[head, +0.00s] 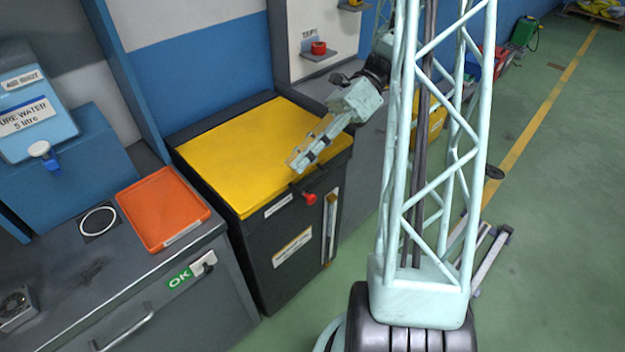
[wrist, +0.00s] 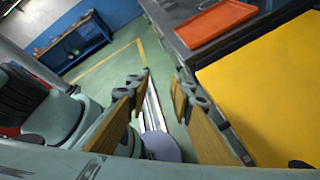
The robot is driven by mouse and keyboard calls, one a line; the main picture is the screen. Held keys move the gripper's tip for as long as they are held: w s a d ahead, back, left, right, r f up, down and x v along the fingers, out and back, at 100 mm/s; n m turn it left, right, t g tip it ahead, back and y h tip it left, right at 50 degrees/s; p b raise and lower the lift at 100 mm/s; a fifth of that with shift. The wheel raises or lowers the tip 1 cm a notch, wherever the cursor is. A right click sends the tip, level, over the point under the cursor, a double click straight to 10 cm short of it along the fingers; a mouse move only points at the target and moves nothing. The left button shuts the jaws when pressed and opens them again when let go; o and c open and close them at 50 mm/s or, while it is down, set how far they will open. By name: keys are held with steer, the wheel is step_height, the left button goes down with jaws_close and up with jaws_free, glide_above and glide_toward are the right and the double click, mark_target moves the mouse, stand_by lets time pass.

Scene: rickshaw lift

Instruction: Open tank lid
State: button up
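The tank (head: 285,240) is a dark grey box with a flat yellow lid (head: 235,145), which lies closed on top. A small red handle (head: 309,198) sticks out of the tank's front, just below the lid's front edge. My gripper (head: 298,162) hangs near the lid's front right edge, above and behind the red handle in the head view. In the wrist view, my gripper (wrist: 162,84) has its two padded fingers apart with nothing between them. The yellow lid (wrist: 275,85) fills the right side there. The red handle is not visible in the wrist view.
An orange tray (head: 163,208) lies on the grey counter left of the tank. A blue pure-water container (head: 40,115) stands at the far left. A red knob (head: 318,47) sits on a wall shelf behind. Green floor (head: 545,200) is open at right.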

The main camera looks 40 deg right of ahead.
mark_target(313, 179)
steer(key=s+d+f+m+t+y+p, duration=0.1)
steer(key=s+d+f+m+t, duration=0.4)
steer(key=d+f+m+t, duration=0.8)
steer(key=d+f+m+p, duration=0.1)
steer(key=d+f+m, duration=0.3)
steer(key=d+f, duration=0.1)
steer(key=shift+s+d+f+m+p, duration=0.15)
steer(key=shift+f+m+p, duration=0.15)
steer(key=shift+f, duration=0.1)
stand_by(0.5)
steer(key=shift+r+b+x, duration=0.2)
steer(key=shift+b+x, duration=0.55)
steer(key=shift+x, duration=6.15)
steer(key=shift+c, duration=0.7)
jaws_close()
